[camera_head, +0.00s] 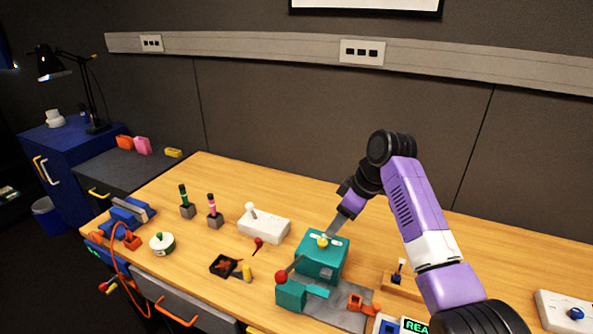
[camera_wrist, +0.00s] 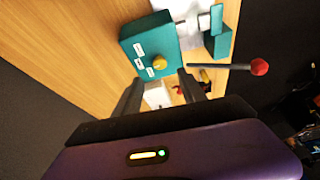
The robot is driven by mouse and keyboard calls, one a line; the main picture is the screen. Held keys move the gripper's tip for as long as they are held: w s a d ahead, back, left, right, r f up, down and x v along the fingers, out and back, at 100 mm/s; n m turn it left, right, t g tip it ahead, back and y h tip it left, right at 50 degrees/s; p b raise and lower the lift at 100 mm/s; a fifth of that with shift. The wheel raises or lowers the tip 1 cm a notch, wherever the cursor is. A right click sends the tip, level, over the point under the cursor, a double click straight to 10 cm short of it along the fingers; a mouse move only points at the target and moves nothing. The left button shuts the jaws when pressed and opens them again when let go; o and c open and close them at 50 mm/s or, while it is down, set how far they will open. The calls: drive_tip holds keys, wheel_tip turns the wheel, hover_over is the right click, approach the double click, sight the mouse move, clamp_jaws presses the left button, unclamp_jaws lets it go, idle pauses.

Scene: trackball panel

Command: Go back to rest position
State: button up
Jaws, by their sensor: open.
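My purple and black arm reaches in from the right in the head view. My gripper (camera_head: 331,231) is just above the teal box (camera_head: 320,262), close to the yellow ball (camera_head: 322,241) on its top. In the wrist view my gripper (camera_wrist: 160,92) is open, with its two dark fingers apart and nothing held between them. The teal box (camera_wrist: 138,40) shows beyond the fingertips there, with the yellow ball (camera_wrist: 159,61) and white labels on its face. Whether a finger touches the box or ball I cannot tell.
A red-knobbed lever (camera_head: 281,277) stands by the teal box. A white joystick box (camera_head: 264,228), a dark tray (camera_head: 225,265) and a small wooden stand (camera_head: 401,284) sit nearby on the wooden table (camera_head: 210,172). The air above the table's back left is free.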

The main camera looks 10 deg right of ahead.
drive_tip(key=w+r+m+t, duration=0.4)
drive_tip(key=w+r+t, duration=0.1)
drive_tip(key=w+t, duration=0.3)
drive_tip(key=s+a+f+m+t+h, duration=0.1)
drive_tip(key=s+f+m+t+h, duration=0.15)
drive_tip(key=s, duration=0.75)
drive_tip(key=s+f+m+t+h, duration=0.1)
drive_tip(key=s+f+m+t, duration=0.3)
drive_tip(key=s, duration=0.7)
drive_tip(key=s+a+g, duration=0.1)
drive_tip(key=s+g, duration=0.1)
drive_tip(key=s, duration=3.8)
drive_tip(key=shift+a+f+n+g, duration=0.15)
drive_tip(key=shift+a+n+g, duration=0.2)
